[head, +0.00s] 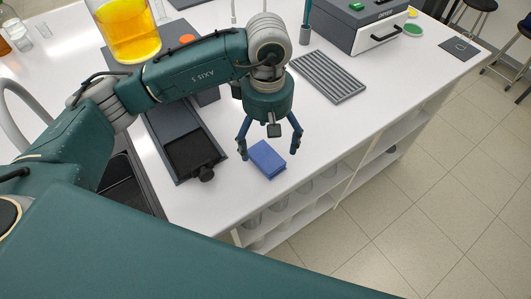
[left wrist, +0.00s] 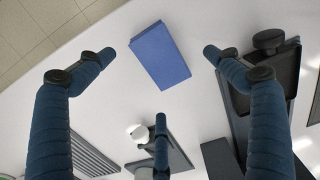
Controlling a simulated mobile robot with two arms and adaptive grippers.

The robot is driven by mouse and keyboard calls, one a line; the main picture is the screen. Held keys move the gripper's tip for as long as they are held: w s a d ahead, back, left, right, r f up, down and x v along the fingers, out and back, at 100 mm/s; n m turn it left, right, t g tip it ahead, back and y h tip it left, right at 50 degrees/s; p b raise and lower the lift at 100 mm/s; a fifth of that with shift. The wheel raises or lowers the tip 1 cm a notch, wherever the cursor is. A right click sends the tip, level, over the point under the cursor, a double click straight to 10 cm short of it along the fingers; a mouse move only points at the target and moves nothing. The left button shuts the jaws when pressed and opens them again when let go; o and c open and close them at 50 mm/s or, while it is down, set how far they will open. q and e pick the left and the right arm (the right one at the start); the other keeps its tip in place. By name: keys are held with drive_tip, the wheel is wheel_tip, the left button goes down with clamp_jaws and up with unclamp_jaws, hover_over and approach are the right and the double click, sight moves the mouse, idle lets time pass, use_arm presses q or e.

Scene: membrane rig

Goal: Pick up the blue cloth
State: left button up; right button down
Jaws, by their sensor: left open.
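The blue cloth (head: 267,159) is a flat, folded rectangle lying on the white bench top near its front edge. In the left wrist view the cloth (left wrist: 160,55) lies beyond the fingertips, between the two side fingers. My left gripper (head: 269,148) is open and empty, pointing down above the cloth, with its blue fingers spread to either side. In the left wrist view the gripper (left wrist: 158,60) shows its fingers wide apart and no contact with the cloth. My right gripper is not in view.
A dark tray with a black knob (head: 185,150) lies left of the cloth. A grey ribbed rack (head: 327,79) lies behind right, with a grey box instrument (head: 362,25) beyond it. A flask of yellow liquid (head: 130,35) stands at the back left. The bench's front edge is close to the cloth.

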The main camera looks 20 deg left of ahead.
sight(269, 153)
use_arm(q)
drive_tip(key=shift+f, duration=0.35)
drive_tip(key=shift+w+f, duration=0.15)
drive_tip(key=shift+f, duration=0.15)
drive_tip(key=f+p, duration=0.2)
drive_tip(key=f, duration=0.1)
drive_tip(key=f+p, duration=0.1)
drive_tip(key=shift+w+d+f, duration=0.2)
drive_tip(key=shift+d+f, duration=0.05)
drive_tip(key=shift+f, duration=0.2)
drive_tip(key=c, duration=1.2)
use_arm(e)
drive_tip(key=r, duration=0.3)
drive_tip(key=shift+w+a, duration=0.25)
